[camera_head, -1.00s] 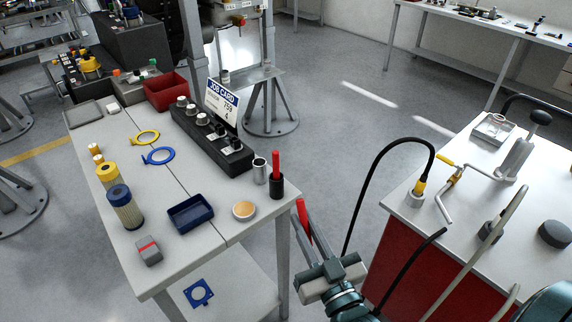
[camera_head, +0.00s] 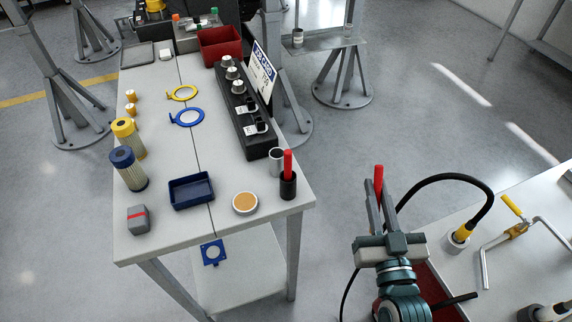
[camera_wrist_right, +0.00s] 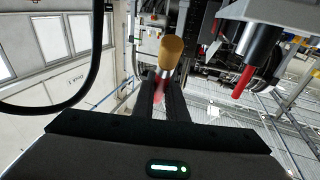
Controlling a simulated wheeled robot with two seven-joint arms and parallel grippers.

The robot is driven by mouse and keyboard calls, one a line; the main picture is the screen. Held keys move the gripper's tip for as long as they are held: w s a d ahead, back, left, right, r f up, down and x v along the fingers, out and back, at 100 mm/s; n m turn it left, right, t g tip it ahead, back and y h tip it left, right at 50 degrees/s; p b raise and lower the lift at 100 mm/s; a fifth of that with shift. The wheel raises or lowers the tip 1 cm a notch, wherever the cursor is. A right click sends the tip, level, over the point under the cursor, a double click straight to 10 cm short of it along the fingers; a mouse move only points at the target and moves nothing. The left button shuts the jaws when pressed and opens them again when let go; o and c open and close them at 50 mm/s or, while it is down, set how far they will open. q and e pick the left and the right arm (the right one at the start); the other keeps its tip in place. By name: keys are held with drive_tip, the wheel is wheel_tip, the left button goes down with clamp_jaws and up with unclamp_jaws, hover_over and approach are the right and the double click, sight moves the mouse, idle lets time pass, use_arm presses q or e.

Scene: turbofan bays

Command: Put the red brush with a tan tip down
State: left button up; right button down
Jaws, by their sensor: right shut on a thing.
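My right gripper (camera_head: 376,194) is shut on the red brush (camera_head: 379,178) and holds it roughly upright in the air, right of the near table's (camera_head: 250,214) right edge. In the right wrist view, the brush's tan tip (camera_wrist_right: 172,50) shows past the fingers (camera_wrist_right: 164,98), with part of its red body (camera_wrist_right: 158,84) between them. On the table's near right corner, a black cup (camera_head: 288,187) holds another red-handled item (camera_head: 288,161). My left gripper is in neither view.
A silver cup (camera_head: 276,160), a tan-topped round tin (camera_head: 245,203) and a blue tray (camera_head: 191,190) stand near the black cup. A black block with knobs (camera_head: 245,118) lies behind. The right bench (camera_head: 510,270) carries a black hose and a yellow-handled crank (camera_head: 515,228).

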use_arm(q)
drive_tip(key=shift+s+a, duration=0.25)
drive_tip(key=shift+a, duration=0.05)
use_arm(e)
drive_tip(key=shift+a+r, duration=0.1)
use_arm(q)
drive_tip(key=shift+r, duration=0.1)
